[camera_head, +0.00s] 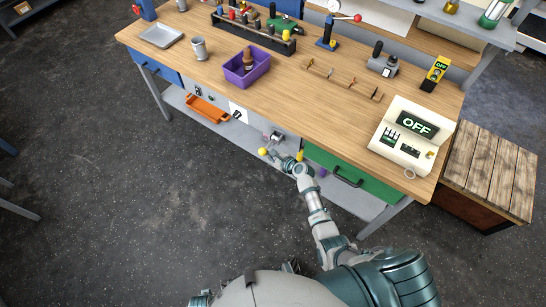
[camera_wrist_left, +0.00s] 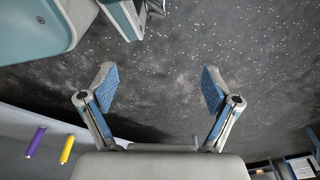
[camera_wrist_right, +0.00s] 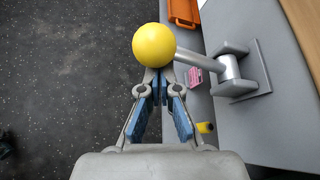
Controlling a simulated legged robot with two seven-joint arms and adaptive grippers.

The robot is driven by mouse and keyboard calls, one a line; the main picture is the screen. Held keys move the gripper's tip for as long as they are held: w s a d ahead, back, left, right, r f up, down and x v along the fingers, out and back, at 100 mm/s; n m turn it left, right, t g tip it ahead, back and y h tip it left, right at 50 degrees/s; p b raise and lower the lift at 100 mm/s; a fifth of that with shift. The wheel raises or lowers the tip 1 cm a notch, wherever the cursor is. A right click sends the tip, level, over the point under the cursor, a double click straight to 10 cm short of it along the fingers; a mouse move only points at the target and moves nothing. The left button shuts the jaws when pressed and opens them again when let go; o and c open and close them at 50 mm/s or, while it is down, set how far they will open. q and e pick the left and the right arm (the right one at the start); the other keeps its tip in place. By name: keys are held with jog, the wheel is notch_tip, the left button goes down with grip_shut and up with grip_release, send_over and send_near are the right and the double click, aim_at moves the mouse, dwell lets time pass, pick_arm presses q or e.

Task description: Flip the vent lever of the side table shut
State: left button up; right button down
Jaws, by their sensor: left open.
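The vent lever has a yellow ball knob (camera_head: 262,151) on a grey arm and is mounted at the front of the wooden-topped table (camera_head: 215,88). In the right wrist view the yellow knob (camera_wrist_right: 154,44) is large, and its arm runs right to a grey bracket (camera_wrist_right: 236,68). My right gripper (camera_head: 285,163) is low in front of the table, close to the knob. In its wrist view the fingertips (camera_wrist_right: 157,80) are together, right at the knob; contact cannot be told. My left gripper (camera_wrist_left: 158,84) is open and empty over dark floor; the head view does not show it.
An orange tray (camera_head: 207,109) stands on the lower shelf left of the lever. A green drawer (camera_head: 352,176) with a black handle is on the right. A purple bin (camera_head: 246,68) and a box reading OFF (camera_head: 411,138) stand on top. Floor in front is clear.

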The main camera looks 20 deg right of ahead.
aim_at(266, 149)
jog(key=shift+w+d+r+m+g+y+p, duration=0.1)
jog(key=shift+r+m+g+y+p, duration=0.25)
jog(key=shift+r+p, duration=0.65)
jog(key=shift+w+d+r+m+g+y+p, duration=0.15)
jog(key=shift+r+m+p, duration=0.35)
jog(key=shift+p, duration=0.8)
pick_arm(q)
jog(key=s+a+f, duration=0.1)
jog(key=s+f, duration=0.2)
jog(key=s, duration=0.3)
jog(key=s+a+f, duration=0.1)
jog(key=s+f, duration=0.1)
jog(key=s, duration=0.4)
jog(key=shift+s+a+f+g, duration=0.2)
jog(key=shift+s+f+g, duration=0.1)
jog(key=shift+s+f, duration=0.1)
jog(key=shift+f, duration=0.1)
